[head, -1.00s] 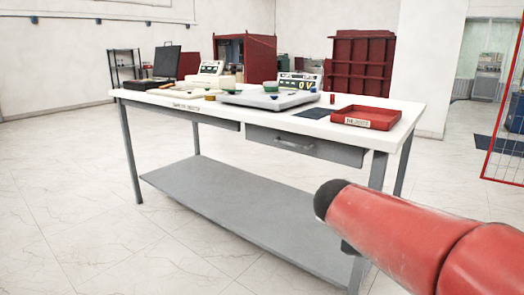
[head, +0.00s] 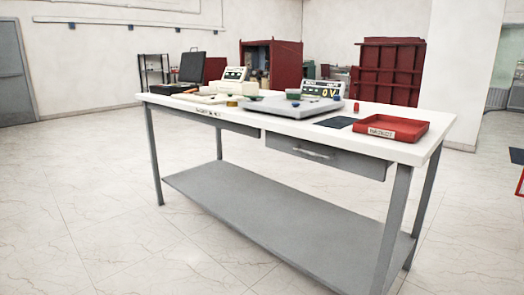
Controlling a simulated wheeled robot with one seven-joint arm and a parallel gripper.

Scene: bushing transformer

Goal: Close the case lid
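A black case stands open at the far left end of the white workbench (head: 400,150). Its dark lid (head: 193,67) is raised upright, and its base (head: 172,87) lies flat on the bench top in front of the lid. The case is small at this distance, so its contents and latches cannot be made out. My gripper is not in view, and no part of my arm shows now.
On the bench are a cream instrument (head: 234,77), a grey device with a display (head: 300,106), a dark mat (head: 335,122) and a red tray (head: 390,128). Red cabinets (head: 390,70) stand behind. The floor left of the bench (head: 60,170) is clear.

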